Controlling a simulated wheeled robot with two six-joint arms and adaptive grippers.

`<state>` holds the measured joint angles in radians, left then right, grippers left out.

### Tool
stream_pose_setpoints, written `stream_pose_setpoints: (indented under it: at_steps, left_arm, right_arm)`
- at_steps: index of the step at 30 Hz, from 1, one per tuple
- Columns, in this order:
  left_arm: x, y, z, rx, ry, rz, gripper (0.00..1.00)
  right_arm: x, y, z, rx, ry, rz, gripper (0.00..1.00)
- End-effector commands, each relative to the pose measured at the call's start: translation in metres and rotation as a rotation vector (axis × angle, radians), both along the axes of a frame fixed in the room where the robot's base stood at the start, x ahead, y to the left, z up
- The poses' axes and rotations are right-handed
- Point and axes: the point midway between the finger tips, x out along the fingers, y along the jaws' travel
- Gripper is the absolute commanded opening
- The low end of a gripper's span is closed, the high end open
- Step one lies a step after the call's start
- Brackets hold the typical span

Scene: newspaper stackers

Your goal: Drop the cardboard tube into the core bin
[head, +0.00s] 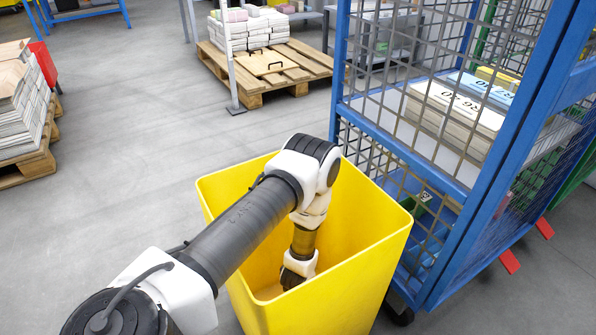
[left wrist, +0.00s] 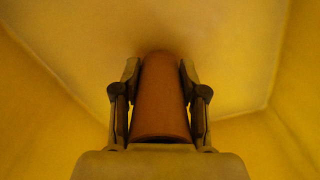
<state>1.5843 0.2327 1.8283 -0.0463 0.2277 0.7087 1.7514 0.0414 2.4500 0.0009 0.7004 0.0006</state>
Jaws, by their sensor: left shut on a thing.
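The yellow core bin (head: 350,268) stands in front of me, open at the top. My left arm reaches over its rim and down inside it. The left gripper (left wrist: 160,95) is shut on the brown cardboard tube (left wrist: 161,100), with a finger on each side of it. In the left wrist view the tube points away from the camera, with yellow bin walls around it. In the head view the tube and the fingertips are hidden by my arm and the bin. My right gripper is in neither view.
A blue wire-mesh cage cart (head: 450,195) with newspaper bundles (head: 455,115) stands close to the bin's right. Pallets with paper stacks stand at the back (head: 290,80) and far left (head: 30,165). The grey floor left of the bin is clear.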

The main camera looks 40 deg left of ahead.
Motion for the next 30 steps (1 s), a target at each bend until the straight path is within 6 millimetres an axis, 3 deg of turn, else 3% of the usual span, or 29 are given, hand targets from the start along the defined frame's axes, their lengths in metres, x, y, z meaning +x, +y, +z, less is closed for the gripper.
stream_pose_setpoints:
  at_steps: [2, 3, 4, 5, 13, 17, 30]
  left_arm:
    - [0.0, 0.0, 0.0, 0.0, 0.0, 0.0, 0.0]
    - [0.0, 0.0, 0.0, 0.0, 0.0, 0.0, 0.53]
    - [0.0, 0.0, 0.0, 0.0, 0.0, 0.0, 0.63]
    - [0.0, 0.0, 0.0, 0.0, 0.0, 0.0, 0.67]
    - [0.0, 0.0, 0.001, 0.0, 0.0, 0.0, 0.67]
    - [0.0, 0.0, 0.012, 0.0, 0.0, 0.0, 0.67]
    - [0.002, 0.002, 0.119, -0.001, -0.001, 0.001, 0.67]
  right_arm:
    - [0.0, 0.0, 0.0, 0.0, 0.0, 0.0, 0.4]
    - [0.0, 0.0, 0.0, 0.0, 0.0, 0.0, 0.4]
    - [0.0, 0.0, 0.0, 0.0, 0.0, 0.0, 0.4]
    - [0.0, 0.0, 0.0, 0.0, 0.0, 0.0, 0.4]
    - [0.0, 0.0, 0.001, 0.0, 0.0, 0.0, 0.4]
    - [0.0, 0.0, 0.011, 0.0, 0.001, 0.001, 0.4]
    - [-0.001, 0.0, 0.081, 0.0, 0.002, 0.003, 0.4]
